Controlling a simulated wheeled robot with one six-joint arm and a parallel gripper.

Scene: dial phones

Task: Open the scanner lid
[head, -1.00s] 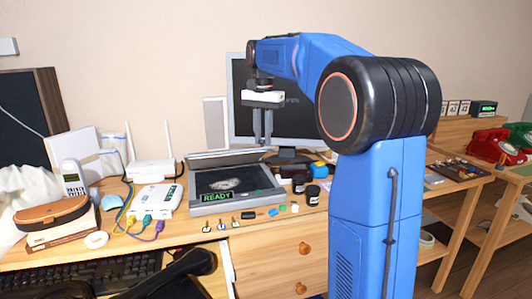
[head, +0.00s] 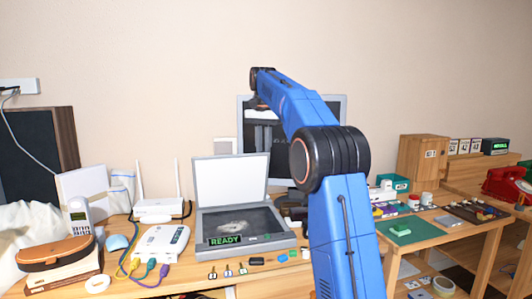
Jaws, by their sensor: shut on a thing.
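The scanner (head: 246,240) sits on the wooden desk with a green READY display on its front. Its lid (head: 231,180) stands raised, nearly upright, with the pale inner side facing me. The dark glass bed (head: 235,222) is uncovered and a greyish shape shows on it. My gripper (head: 262,147) points down in front of the monitor, at the upper right edge of the lid. It is shut on that edge; the fingertips are small and hard to make out against the dark screen.
A monitor (head: 334,104) stands behind the scanner, partly hidden by my blue arm. A white router (head: 158,207) and a white box with coloured cables (head: 162,241) stand to the left. Small tags and blocks (head: 257,261) lie in front. A side table (head: 420,234) is at right.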

